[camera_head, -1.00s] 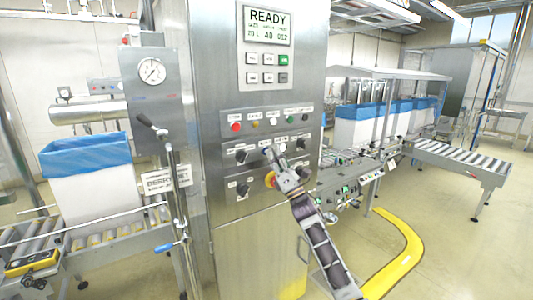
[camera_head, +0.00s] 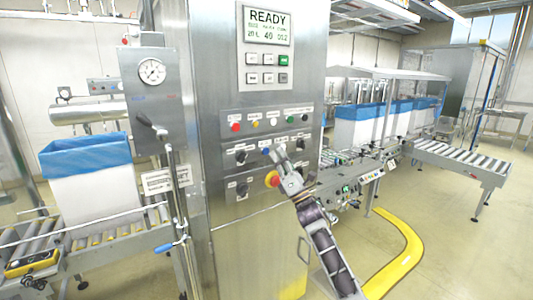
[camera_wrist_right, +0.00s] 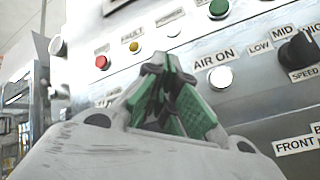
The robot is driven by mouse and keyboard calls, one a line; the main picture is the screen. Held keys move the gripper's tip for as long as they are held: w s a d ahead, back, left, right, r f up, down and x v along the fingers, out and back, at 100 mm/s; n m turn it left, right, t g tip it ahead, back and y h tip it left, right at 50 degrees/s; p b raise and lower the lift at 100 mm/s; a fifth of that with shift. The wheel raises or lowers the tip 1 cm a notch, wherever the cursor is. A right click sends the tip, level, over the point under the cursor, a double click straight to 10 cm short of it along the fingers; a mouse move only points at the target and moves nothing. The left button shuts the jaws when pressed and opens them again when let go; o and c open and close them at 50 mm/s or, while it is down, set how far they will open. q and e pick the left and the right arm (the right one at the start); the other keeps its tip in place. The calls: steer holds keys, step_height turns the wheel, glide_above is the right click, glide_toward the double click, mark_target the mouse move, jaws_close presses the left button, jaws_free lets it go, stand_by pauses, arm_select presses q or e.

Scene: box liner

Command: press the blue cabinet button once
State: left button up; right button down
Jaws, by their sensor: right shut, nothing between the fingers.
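My right gripper (camera_head: 277,154) is shut and empty. Its tips are just right of the blue button in the head view, close to the panel; I cannot tell whether they touch anything. In the right wrist view my shut fingers (camera_wrist_right: 162,75) have green pads and point at the panel left of the lit button (camera_wrist_right: 220,77) labelled AIR ON. No blue button shows there. My left gripper is out of view.
A red mushroom button on a yellow ring (camera_head: 272,179) is just below my gripper. Red (camera_head: 235,126), yellow (camera_head: 255,124) and green (camera_head: 289,119) lights line the row above. The display (camera_head: 267,24) reads READY. A lined box (camera_head: 92,180) stands on the left conveyor.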

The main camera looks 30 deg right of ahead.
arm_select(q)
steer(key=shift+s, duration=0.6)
arm_select(e)
steer(key=s, duration=0.3)
steer(key=shift+s+d, duration=0.15)
steer(key=shift+s, duration=0.1)
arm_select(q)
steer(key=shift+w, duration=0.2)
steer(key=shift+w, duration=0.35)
